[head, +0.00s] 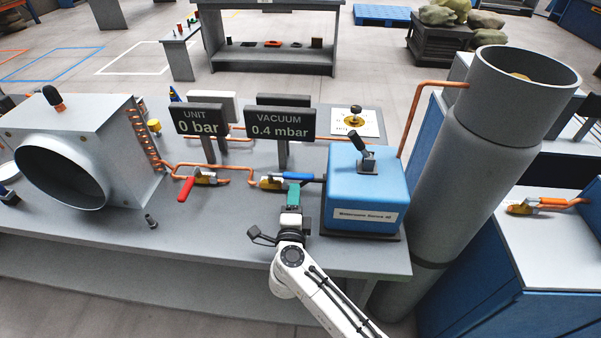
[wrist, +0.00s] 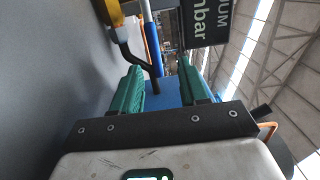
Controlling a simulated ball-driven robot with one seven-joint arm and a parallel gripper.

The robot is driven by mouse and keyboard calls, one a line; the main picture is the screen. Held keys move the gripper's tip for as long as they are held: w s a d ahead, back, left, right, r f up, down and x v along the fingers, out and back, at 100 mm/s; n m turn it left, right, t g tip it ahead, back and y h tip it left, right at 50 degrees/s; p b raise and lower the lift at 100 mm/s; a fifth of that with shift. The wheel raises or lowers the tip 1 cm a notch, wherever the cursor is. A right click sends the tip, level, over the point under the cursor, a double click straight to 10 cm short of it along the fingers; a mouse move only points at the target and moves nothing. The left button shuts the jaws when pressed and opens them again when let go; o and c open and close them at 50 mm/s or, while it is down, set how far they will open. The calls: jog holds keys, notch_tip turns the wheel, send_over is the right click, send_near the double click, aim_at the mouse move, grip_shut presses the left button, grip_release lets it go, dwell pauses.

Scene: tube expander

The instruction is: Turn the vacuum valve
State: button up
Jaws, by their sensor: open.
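The vacuum valve has a brass body (head: 270,183) and a blue lever handle (head: 299,176), lying roughly level on the copper line below the VACUUM sign. My gripper (head: 293,192) has green fingers and is just in front of the blue handle. In the wrist view the two green fingers of my gripper (wrist: 160,85) are apart with nothing between their pads. The blue handle (wrist: 153,42) shows ahead of the gap between them, with the yellowish valve body (wrist: 108,14) at upper left. I cannot tell whether a finger touches the handle.
The VACUUM sign (head: 280,124) reads 0.4 mbar and the UNIT sign (head: 200,121) reads 0 bar. A red-handled valve (head: 187,188) sits to the left. The blue pump box (head: 364,190) stands close on the right.

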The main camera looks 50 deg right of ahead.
aim_at(300, 180)
jog(key=shift+s+d+f+m+g, duration=0.1)
jog(key=shift+d+f+m+g, duration=0.05)
jog(key=shift+f+m+g, duration=0.2)
jog(key=shift+d, duration=0.2)
jog(key=x, duration=1)
jog(key=shift+d, duration=0.15)
jog(key=shift+c, duration=0.2)
grip_shut()
